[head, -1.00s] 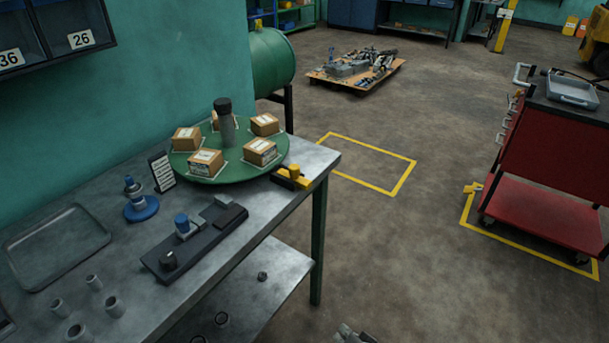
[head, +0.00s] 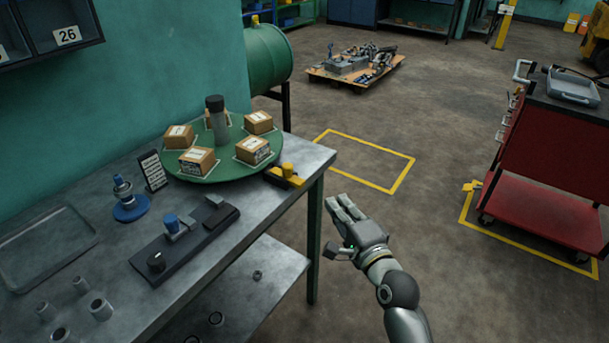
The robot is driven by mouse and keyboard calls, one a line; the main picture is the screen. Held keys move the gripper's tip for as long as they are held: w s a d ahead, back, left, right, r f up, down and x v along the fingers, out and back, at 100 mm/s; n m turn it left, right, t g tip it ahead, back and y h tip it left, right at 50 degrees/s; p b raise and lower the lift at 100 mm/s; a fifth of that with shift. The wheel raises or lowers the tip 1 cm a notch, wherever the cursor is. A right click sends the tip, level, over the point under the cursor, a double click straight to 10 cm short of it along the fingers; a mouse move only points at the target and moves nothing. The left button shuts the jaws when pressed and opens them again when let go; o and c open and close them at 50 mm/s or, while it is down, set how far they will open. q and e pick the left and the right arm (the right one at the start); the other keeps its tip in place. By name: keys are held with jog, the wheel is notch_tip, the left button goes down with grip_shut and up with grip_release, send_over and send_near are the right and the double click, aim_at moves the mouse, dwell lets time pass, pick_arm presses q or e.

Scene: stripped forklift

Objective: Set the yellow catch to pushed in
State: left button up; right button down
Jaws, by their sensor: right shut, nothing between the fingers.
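The yellow catch (head: 286,173) sits on a dark base at the right edge of the metal workbench, against the rim of the green turntable (head: 215,172). It has a small upright yellow knob. Whether it is pushed in or out I cannot tell. My right gripper (head: 341,205) is shut and empty. It is in the air to the right of the bench edge, right of and below the catch in the picture, and apart from it. My left gripper is out of view.
The turntable carries several small boxes around a dark-topped post (head: 217,118). A black fixture with a blue knob (head: 172,224), a blue stand (head: 130,205), a tray (head: 45,250) and metal cylinders are on the workbench (head: 95,218). A red cart (head: 550,145) stands right. Floor between is clear.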

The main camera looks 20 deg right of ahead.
aim_at(287, 172)
jog(key=w+a+p, duration=0.1)
jog(key=w+a, duration=0.2)
jog(key=w, duration=0.9)
jog(key=shift+w+a+p, duration=0.3)
jog(key=shift+a+p, duration=0.1)
